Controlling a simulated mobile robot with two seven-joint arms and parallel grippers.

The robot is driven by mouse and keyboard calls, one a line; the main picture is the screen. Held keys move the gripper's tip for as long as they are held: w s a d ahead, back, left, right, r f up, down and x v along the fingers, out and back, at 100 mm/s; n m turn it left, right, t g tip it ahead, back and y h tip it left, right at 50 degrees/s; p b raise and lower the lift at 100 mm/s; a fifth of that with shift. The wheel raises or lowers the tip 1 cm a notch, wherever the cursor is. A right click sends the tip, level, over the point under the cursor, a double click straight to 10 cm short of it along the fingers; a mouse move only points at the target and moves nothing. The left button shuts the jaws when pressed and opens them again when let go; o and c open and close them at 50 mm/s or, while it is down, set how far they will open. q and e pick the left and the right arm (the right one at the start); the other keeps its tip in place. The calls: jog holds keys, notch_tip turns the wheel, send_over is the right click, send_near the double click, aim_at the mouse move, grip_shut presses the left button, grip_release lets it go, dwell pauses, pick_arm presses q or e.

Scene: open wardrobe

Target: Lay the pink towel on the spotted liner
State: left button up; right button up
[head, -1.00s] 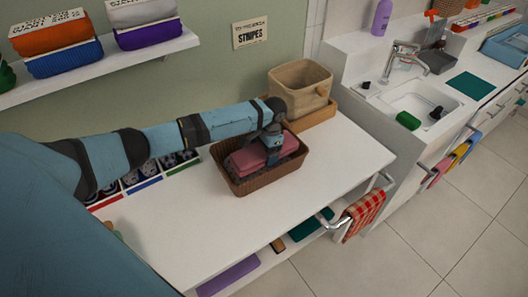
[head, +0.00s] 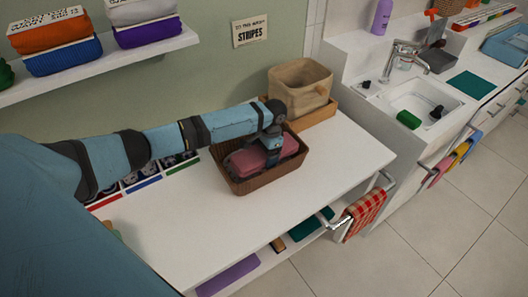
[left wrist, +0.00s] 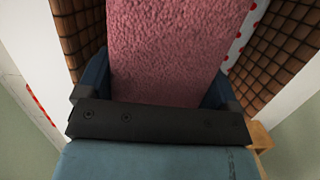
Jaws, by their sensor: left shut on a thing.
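The pink towel (head: 257,159) is folded and lies low inside the brown woven basket (head: 262,184) on the white worktop. My left gripper (head: 272,156) reaches down into the basket and is shut on the towel. In the left wrist view the towel (left wrist: 172,45) fills the space between the fingers, with woven walls on both sides. White material with red spots (left wrist: 239,42), apparently the spotted liner, shows between the towel and the right woven wall. Most of it is hidden, and I cannot tell whether the towel touches it. My right gripper is not in view.
A beige bin (head: 300,84) in a wooden tray stands behind the basket. The worktop (head: 200,225) is clear in front. A shelf of folded towels (head: 150,33) hangs at upper left. A sink (head: 423,100) is at right, and a red checked towel (head: 363,212) hangs below the worktop edge.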

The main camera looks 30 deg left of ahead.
pick_arm(q)
jog(key=shift+f, duration=0.25)
dwell(0.3)
jog(key=o, duration=0.5)
dwell(0.4)
jog(key=p+v, duration=0.2)
jog(key=p, duration=0.1)
jog(key=s+p+v, duration=0.1)
jog(key=p+v, duration=0.5)
jog(key=shift+s+a+r, duration=0.2)
jog(key=shift+s+a, duration=0.05)
jog(key=shift+a, duration=0.1)
jog(key=shift+r+p, duration=0.45)
jog(key=shift+f, duration=0.1)
